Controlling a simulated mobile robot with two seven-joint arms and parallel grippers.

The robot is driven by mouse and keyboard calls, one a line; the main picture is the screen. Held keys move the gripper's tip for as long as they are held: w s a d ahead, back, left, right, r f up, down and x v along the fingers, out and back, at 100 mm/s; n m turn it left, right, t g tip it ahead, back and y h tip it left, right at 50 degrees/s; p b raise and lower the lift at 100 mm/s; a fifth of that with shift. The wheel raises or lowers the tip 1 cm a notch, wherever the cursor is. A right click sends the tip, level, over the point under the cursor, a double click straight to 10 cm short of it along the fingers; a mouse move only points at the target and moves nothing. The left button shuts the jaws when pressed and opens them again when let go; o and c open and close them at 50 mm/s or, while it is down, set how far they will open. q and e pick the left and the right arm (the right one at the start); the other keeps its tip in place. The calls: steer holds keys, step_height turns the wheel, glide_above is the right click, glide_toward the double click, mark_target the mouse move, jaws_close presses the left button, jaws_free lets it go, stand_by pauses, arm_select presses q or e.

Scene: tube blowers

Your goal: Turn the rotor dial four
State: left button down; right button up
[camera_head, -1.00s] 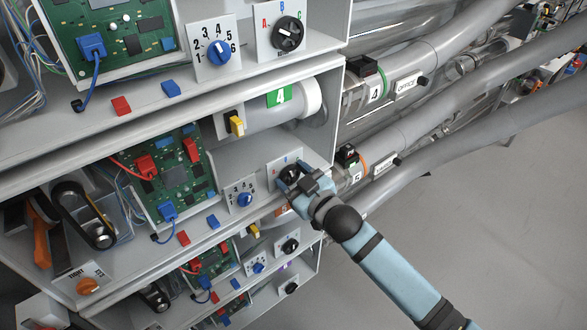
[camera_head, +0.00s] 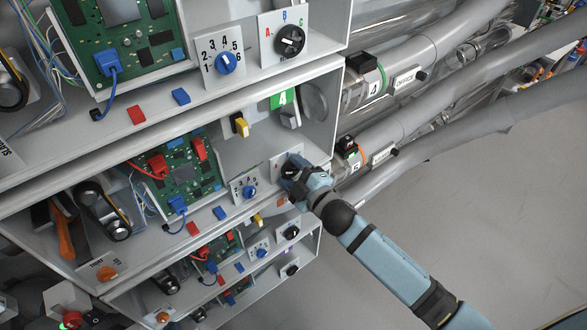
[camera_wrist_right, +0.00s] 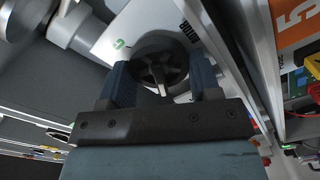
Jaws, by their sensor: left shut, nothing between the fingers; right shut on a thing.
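My right gripper (camera_head: 288,172) is at the white lettered plate (camera_head: 280,166) in the middle compartment, the one with the green 4 label (camera_head: 284,98). In the head view its fingers hide most of the dial. In the right wrist view, my right gripper (camera_wrist_right: 160,82) has its two blue fingers on either side of the black round dial (camera_wrist_right: 160,66) and is shut on it. A green C shows on the plate beside the dial. My left gripper is not in view.
A blue numbered dial (camera_head: 250,192) is just left of my right gripper. A yellow handle (camera_head: 240,125) is above it. Another black lettered dial (camera_head: 290,40) is in the compartment above. Pipes (camera_head: 440,110) run to the right. The floor at lower right is clear.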

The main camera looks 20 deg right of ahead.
arm_select(q)
steer(key=shift+a+f, duration=0.1)
steer(key=shift+a, duration=0.1)
stand_by(0.4)
arm_select(e)
steer(key=o, duration=0.9)
steer(key=shift+c, duration=0.2)
arm_select(q)
steer(key=shift+d, duration=0.25)
arm_select(e)
steer(key=shift+s+f, duration=0.1)
steer(key=shift+f, duration=0.05)
